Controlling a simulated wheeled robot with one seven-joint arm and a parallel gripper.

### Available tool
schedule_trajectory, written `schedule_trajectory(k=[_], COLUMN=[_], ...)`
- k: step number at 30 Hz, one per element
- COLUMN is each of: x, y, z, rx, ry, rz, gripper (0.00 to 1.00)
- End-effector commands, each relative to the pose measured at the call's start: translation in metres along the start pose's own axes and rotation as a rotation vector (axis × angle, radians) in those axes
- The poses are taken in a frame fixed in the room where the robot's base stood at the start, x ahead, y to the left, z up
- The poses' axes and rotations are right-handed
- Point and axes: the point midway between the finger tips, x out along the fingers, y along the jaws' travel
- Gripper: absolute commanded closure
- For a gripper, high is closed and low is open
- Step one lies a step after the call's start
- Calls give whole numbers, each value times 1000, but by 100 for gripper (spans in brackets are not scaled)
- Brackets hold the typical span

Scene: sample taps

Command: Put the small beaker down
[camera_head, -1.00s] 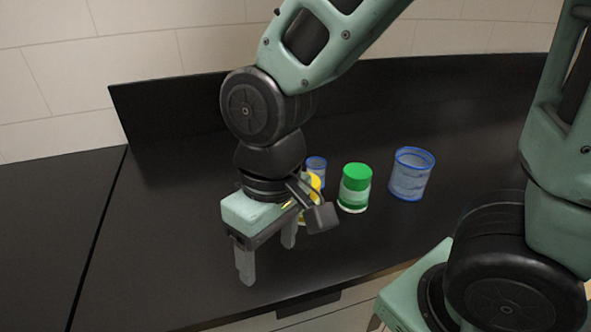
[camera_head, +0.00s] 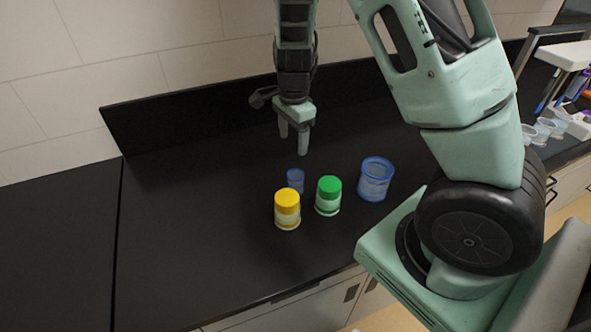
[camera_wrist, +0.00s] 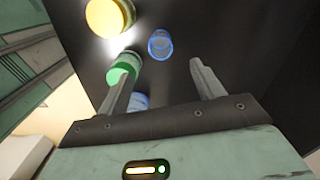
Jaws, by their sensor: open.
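The small beaker (camera_head: 295,180) is blue-rimmed and clear. It stands upright on the black counter, behind the yellow-capped jar and left of the green-capped jar. My gripper (camera_head: 293,142) is open and empty, above and behind the small beaker and apart from it. In the wrist view the small beaker (camera_wrist: 160,45) shows beyond and between my open fingertips (camera_wrist: 163,75), with nothing between the fingers' tips.
A yellow-capped jar (camera_head: 287,209), a green-capped jar (camera_head: 328,196) and a larger blue-rimmed beaker (camera_head: 375,180) stand close by. The black counter (camera_head: 190,230) is clear to the left. A low black back wall (camera_head: 190,125) runs behind. More labware (camera_head: 545,127) sits far right.

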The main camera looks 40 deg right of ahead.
Motion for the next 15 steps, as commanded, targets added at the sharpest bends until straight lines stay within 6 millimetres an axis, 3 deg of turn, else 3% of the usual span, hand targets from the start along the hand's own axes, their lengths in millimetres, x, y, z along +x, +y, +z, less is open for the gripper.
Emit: schedule_trajectory(k=[5, 15], x=[9, 77], y=[-3, -2], z=[-12, -13], rx=[58, 56], ry=[16, 13], rz=[-1, 3], gripper=[33, 33])
